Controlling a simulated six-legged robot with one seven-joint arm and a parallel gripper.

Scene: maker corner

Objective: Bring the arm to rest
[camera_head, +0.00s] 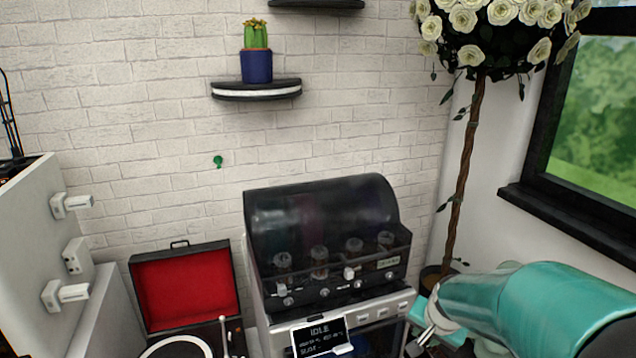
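My teal arm (545,300) reaches in from the lower right corner. Its far end (434,320) shows small grey and teal parts, in front of the right side of a machine with a dark hood. These parts are small and partly overlap, so I cannot make out two separate fingertips or tell whether my gripper is open or shut. I see no object clearly held there.
The dark-hooded machine (325,215) has a small screen (319,338) reading "IDLE". A red-lined open case (186,290) with a turntable stands left of it. A potted flower tree (466,150) stands near the window (597,120). A shelf (256,90) holds a cactus (256,50).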

